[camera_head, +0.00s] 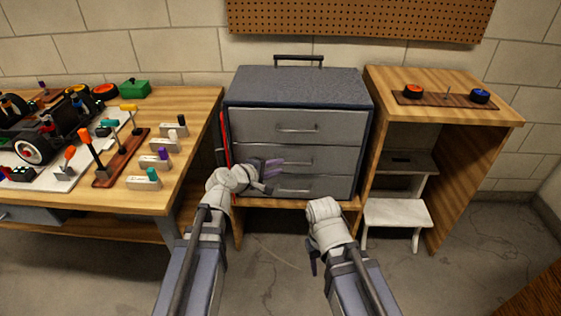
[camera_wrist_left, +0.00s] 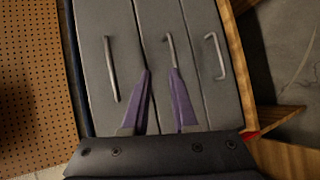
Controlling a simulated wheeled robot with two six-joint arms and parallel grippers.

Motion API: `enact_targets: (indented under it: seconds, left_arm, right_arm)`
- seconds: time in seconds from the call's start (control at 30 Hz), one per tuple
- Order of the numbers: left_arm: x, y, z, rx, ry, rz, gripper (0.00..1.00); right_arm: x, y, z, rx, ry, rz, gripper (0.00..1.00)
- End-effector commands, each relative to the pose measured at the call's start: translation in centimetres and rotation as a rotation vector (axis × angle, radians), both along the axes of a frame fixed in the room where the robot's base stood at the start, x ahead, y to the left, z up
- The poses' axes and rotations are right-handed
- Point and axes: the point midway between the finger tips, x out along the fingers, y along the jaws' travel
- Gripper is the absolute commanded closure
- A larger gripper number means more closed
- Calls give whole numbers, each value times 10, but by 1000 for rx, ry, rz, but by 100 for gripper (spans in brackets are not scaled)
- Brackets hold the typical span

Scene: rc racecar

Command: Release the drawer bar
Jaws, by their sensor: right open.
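A grey drawer chest (camera_head: 300,88) has three drawers, each with a metal bar handle. The middle drawer's bar (camera_head: 297,161) also shows in the left wrist view (camera_wrist_left: 170,50). My left gripper (camera_head: 274,168) is in front of the middle drawer, at the left end of that bar. In the left wrist view its purple fingers (camera_wrist_left: 161,70) stand apart, and the bar's near end is beside the right fingertip; contact cannot be told. All three drawers look shut. My right gripper (camera_head: 313,258) is open, low in front of the chest and pointing down, mostly hidden by its arm.
A wooden workbench (camera_head: 200,104) with a toy car, tools and small blocks stands left. A red upright piece (camera_head: 226,145) is at the chest's left side. A wooden stand (camera_head: 440,85) and white step stool (camera_head: 397,212) are right. Floor before the chest is clear.

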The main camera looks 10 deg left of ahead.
Motion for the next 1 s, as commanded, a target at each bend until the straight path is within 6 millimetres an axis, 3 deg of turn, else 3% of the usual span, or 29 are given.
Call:
enact_targets:
  seconds: [0.03,0.2,0.67,0.83,1.0]
  left_arm:
    - [-4,-4,5,37,-1,-33,73]
    - [-14,-13,3,133,-5,-114,73]
    - [-16,-15,0,162,-9,-138,73]
    - [2,4,-18,-20,10,13,73]
    - [38,70,-35,-519,31,364,73]
  right_arm:
    - [0,0,9,0,0,0,50]
    - [0,0,18,0,0,0,50]
    - [0,0,17,0,0,0,50]
    - [0,0,-18,0,0,-1,50]
    - [0,0,-78,0,0,0,50]
